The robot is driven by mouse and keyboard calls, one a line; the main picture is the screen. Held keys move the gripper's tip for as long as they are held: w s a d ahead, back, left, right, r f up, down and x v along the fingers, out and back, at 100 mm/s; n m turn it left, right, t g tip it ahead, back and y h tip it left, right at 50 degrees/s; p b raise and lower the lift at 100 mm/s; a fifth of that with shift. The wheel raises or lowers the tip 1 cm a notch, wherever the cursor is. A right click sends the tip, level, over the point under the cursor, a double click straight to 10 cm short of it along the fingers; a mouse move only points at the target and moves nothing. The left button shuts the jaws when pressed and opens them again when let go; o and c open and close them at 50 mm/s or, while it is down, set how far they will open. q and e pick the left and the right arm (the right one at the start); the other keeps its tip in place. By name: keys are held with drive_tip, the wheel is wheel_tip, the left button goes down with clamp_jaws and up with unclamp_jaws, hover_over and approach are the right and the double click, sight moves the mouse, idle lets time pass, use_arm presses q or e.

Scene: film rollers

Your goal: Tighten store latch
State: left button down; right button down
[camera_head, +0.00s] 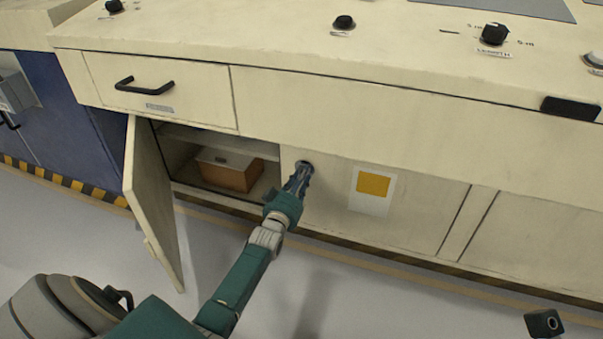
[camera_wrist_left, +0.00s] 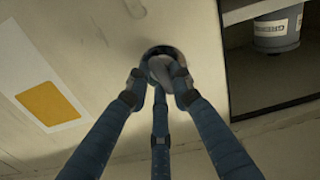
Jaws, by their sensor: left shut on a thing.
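The store latch is a small round knob (camera_head: 306,164) on the cream cabinet front, just right of the open compartment. My left gripper (camera_head: 302,173) reaches up to it from below and is shut on it. In the left wrist view, the blue fingers (camera_wrist_left: 160,85) close around the grey knob (camera_wrist_left: 162,68), which sits in a dark round recess. The fingertips hide part of the knob, so its turn angle cannot be told. My right gripper is not in view.
A cabinet door (camera_head: 152,205) hangs open at the left. The compartment holds a brown box (camera_head: 230,172); a labelled grey container (camera_wrist_left: 277,32) shows in the left wrist view. A yellow-marked white card (camera_head: 371,205) is right of the latch. A black-handled drawer (camera_head: 160,92) is above.

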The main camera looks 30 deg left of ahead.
use_arm(q)
drive_tip(key=shift+m, duration=0.7)
drive_tip(key=shift+p, duration=0.3)
drive_tip(key=c, duration=1.5)
unclamp_jaws()
drive_tip(key=shift+c, duration=0.2)
drive_tip(key=v, duration=1.2)
drive_tip(key=shift+f, duration=0.1)
